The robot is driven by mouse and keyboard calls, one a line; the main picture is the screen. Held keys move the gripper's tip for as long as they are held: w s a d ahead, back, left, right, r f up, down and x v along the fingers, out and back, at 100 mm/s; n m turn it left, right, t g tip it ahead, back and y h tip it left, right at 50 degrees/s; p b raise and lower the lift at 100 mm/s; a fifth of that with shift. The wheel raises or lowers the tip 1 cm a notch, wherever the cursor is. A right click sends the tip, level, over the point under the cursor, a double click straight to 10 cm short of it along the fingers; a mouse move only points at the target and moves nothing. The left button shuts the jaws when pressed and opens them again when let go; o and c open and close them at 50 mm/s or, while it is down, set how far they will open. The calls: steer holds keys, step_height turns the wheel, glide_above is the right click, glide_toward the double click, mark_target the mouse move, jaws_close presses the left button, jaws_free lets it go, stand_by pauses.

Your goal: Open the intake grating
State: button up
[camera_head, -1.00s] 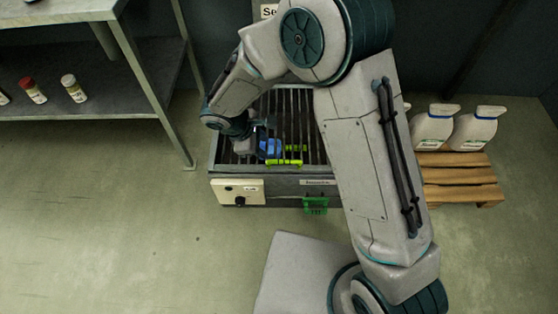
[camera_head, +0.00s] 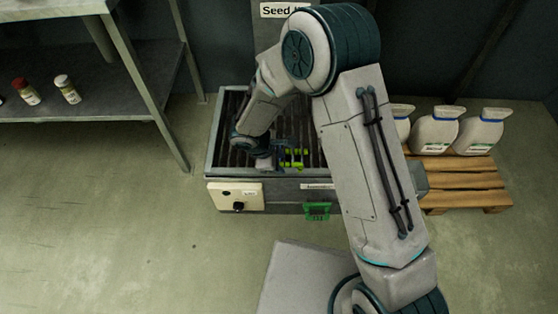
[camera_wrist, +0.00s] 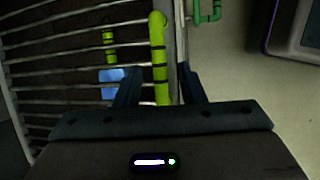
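The intake grating (camera_head: 232,128) is a set of dark metal bars over a grey floor box and looks closed. It also shows in the wrist view (camera_wrist: 60,62). A yellow-green handle (camera_wrist: 158,50) with black bands runs along its front edge; part of it shows in the head view (camera_head: 295,165). My gripper (camera_wrist: 160,85) is open, with the handle between its fingers and gaps on both sides. In the head view my wrist mostly hides the gripper (camera_head: 284,158). A green latch-like part (camera_head: 317,210) is on the box front.
A small blue piece (camera_wrist: 113,82) and a short yellow-green bar (camera_wrist: 109,45) are beside the handle. A cream control panel (camera_head: 235,196) with a black knob is on the box front. White jugs (camera_head: 434,130) stand on a pallet (camera_head: 460,180) at right. A metal shelf (camera_head: 150,95) stands left.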

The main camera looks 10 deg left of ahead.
jaws_close()
steer(key=shift+r, duration=0.1)
